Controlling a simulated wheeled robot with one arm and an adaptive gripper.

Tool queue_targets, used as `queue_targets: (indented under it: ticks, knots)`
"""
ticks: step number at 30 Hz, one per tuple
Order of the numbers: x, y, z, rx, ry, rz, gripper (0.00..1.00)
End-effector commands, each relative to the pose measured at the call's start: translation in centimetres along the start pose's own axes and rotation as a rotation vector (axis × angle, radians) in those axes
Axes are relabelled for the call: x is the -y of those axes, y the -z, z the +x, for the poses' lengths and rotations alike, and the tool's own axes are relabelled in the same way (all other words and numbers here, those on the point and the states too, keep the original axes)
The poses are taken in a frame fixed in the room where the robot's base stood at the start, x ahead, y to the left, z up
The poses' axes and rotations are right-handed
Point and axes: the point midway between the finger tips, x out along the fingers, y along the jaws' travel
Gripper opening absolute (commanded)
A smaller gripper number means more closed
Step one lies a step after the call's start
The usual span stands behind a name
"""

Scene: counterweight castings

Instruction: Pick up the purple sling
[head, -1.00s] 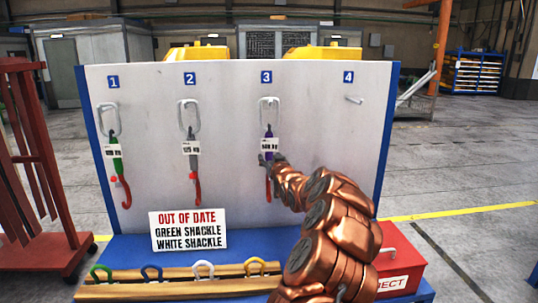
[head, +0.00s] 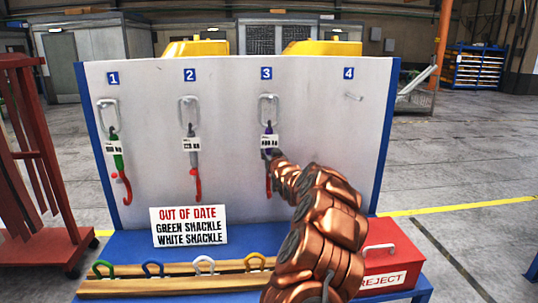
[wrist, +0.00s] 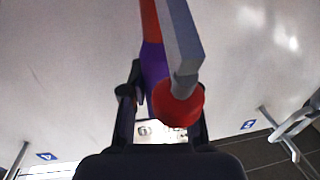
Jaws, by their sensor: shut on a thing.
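The purple sling (head: 268,153) hangs at position 3 on the white board, from a metal link. It has a white tag (head: 269,141) and a red hook at its lower end. My gripper (head: 273,156) is at the sling just below the tag and is shut on it. In the wrist view the purple webbing (wrist: 155,66) runs between the dark fingers of my gripper (wrist: 160,98), with a red round part and a grey bar close in front. The fingertips are partly hidden there.
A green sling (head: 117,160) hangs at 1 and a grey sling (head: 194,160) at 2; peg 4 (head: 354,97) is bare. Several shackles stand on the wooden rack (head: 180,284) below. A sign (head: 188,226) reads out of date: green shackle, white shackle. A red reject box (head: 393,255) stands lower right.

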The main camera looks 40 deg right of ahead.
Motion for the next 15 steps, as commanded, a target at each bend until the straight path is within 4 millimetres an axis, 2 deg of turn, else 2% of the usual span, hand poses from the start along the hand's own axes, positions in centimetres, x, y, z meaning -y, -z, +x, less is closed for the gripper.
queue_targets:
  ticks: [1,5,15]
  knots:
    - [0.00,0.01,0.00,0.000,0.000,0.000,0.14]
    - [0.00,0.01,0.00,0.000,0.000,0.000,0.01]
    - [0.00,0.01,0.00,0.000,0.000,0.000,0.00]
